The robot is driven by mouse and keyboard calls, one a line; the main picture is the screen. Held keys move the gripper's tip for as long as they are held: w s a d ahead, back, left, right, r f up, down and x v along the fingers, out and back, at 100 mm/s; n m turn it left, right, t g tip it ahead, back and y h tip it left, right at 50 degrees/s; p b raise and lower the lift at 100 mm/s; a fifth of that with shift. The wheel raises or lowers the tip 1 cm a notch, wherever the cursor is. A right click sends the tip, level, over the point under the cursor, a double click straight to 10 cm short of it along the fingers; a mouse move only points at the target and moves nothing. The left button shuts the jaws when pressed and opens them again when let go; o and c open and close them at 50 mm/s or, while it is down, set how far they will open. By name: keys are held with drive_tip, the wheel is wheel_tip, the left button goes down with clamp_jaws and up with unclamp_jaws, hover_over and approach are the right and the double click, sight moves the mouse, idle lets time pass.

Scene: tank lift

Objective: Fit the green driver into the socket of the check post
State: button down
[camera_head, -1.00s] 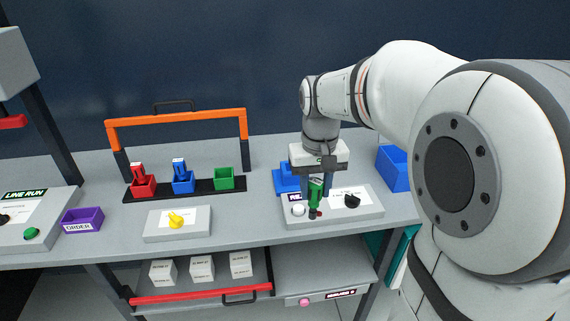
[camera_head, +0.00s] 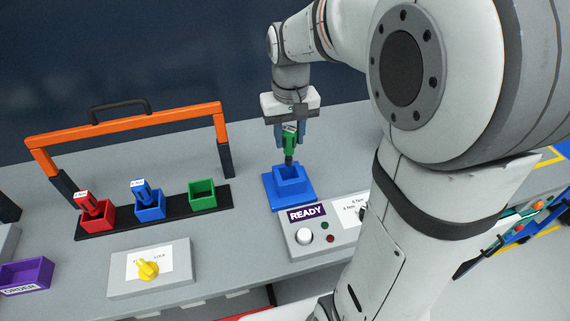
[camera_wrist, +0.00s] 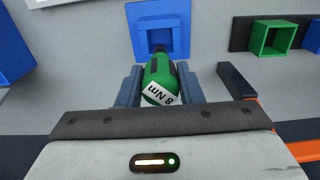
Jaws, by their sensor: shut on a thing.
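My gripper (camera_head: 289,133) is shut on the green driver (camera_head: 290,142), which hangs roughly upright with its dark tip down. The driver's label reads "8 Nm" in the wrist view (camera_wrist: 160,80), where the gripper fingers (camera_wrist: 160,90) flank it. The blue check post (camera_head: 290,195) is a square socket block on a wider blue base, directly below the driver; it also shows in the wrist view (camera_wrist: 143,12). The dark tip is at or just above the socket opening. I cannot tell whether it is inside.
A panel (camera_head: 318,252) with a READY display, a white knob and small lamps stands just in front of the post. A yellow-knob box (camera_head: 150,272) and a purple tray (camera_head: 25,274) lie nearer.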

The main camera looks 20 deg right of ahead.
sight(289, 158)
wheel_tip(289, 158, down, 4)
drive_tip(key=shift+r, duration=0.1)
drive_tip(key=shift+s+f, duration=0.1)
drive_tip(key=shift+f, duration=1.9)
drive_tip(key=c, duration=1)
unclamp_jaws()
drive_tip(key=shift+r, duration=0.15)
